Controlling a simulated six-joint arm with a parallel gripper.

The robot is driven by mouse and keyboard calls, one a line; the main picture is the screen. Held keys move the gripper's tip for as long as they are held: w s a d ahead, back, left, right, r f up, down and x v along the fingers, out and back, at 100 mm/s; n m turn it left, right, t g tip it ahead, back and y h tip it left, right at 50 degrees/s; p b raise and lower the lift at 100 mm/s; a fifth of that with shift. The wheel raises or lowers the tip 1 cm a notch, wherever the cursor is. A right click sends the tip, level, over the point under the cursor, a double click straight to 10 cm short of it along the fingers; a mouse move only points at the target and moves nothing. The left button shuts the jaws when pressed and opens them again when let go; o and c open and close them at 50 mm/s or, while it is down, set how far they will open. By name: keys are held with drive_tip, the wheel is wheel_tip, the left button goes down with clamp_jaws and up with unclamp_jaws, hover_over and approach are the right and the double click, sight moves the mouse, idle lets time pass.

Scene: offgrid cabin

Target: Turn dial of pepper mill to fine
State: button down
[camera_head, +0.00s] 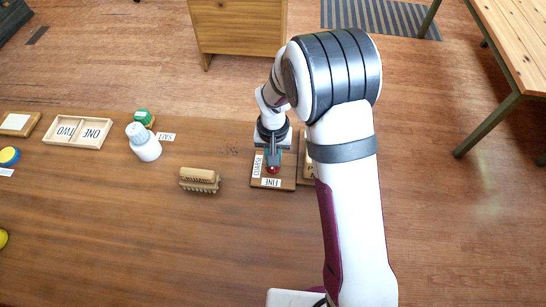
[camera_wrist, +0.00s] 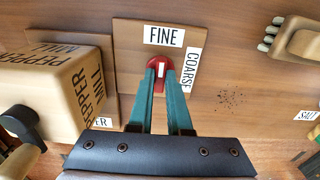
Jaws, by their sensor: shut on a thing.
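The red dial (camera_wrist: 154,63) with a white pointer mark sits on a flat wooden board (camera_wrist: 128,48). The FINE label (camera_wrist: 164,36) lies just above the dial in the wrist view, and the COARSE label (camera_wrist: 192,70) lies to its right. The white mark stands nearly upright in that view, in line with FINE. My gripper (camera_wrist: 160,75) is shut on the dial with its teal fingertips. The pepper mill box (camera_wrist: 45,90) stands left of the board. In the head view, the dial (camera_head: 273,171) shows under my gripper, and my arm hides most of the box.
A wooden brush (camera_head: 200,178) lies left of the board, with dark specks on the table (camera_head: 130,225) nearby. A white bottle (camera_head: 143,142), a SALT card (camera_head: 166,137) and a ONE/TWO tray (camera_head: 77,145) are farther left. The front middle of the table is clear.

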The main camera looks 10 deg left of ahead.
drive_tip(key=c, duration=0.9)
unclamp_jaws()
drive_tip(key=shift+o, duration=0.2)
drive_tip(key=shift+r, duration=0.1)
wheel_tip(320, 180, up, 16)
drive_tip(key=shift+f, duration=0.2)
